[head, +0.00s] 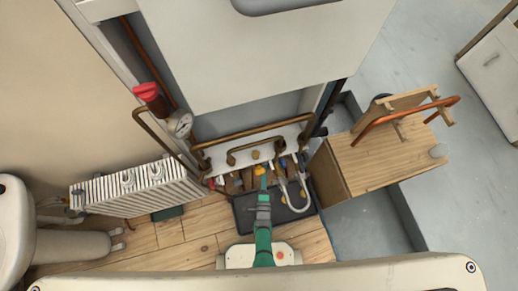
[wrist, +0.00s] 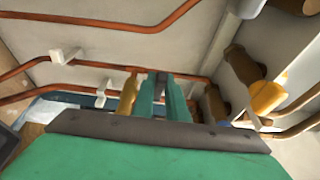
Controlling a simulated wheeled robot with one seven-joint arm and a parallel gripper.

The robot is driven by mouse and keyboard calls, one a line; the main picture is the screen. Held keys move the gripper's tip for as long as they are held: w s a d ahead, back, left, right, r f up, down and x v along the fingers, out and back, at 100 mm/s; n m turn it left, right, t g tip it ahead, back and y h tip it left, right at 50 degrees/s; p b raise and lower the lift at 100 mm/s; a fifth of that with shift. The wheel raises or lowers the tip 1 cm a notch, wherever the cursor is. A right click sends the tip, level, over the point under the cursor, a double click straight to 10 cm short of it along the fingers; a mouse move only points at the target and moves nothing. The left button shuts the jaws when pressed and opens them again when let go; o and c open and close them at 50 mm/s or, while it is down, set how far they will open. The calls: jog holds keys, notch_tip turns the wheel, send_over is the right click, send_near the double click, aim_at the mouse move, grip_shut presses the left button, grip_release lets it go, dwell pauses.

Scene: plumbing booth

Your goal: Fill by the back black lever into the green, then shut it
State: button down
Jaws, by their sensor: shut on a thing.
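My gripper (head: 264,183) reaches in under the white boiler, among the pipes and valves. In the wrist view its teal fingers (wrist: 162,95) are closed on a narrow dark piece (wrist: 160,84), which looks like a black lever; the fingers hide most of it. The round white gauge (head: 183,124) is on the left by the wall; its needle and green zone are too small to read. A yellow valve handle (wrist: 128,95) stands just left of the fingers in the wrist view.
Copper pipes (head: 250,135) run close above my gripper. A braided white hose (head: 300,195) hangs to its right over a black tray (head: 243,221). A white radiator (head: 135,187) stands left, a wooden box (head: 385,155) right. Another yellow handle (wrist: 268,96) is right in the wrist view.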

dwell(0.3)
jog(key=c, duration=1.8)
grip_release()
jog(key=shift+o, duration=0.2)
jog(key=s, duration=1.1)
jog(key=shift+a, duration=0.35)
jog(key=s+a+r+n+g, duration=0.1)
jog(key=s+r+n, duration=0.2)
jog(key=r, duration=1)
jog(key=s+a+r+n+y, duration=0.1)
jog(key=s+r+n, duration=0.3)
jog(key=r+n, duration=0.5)
jog(key=s+a+r+n+g, duration=0.1)
jog(key=s+r+n, duration=0.2)
jog(key=r, duration=1.6)
jog(key=n, duration=0.4)
jog(key=shift+s+a+g+y, duration=0.2)
jog(key=shift+a+g+y, duration=0.1)
jog(key=shift+a, duration=0.05)
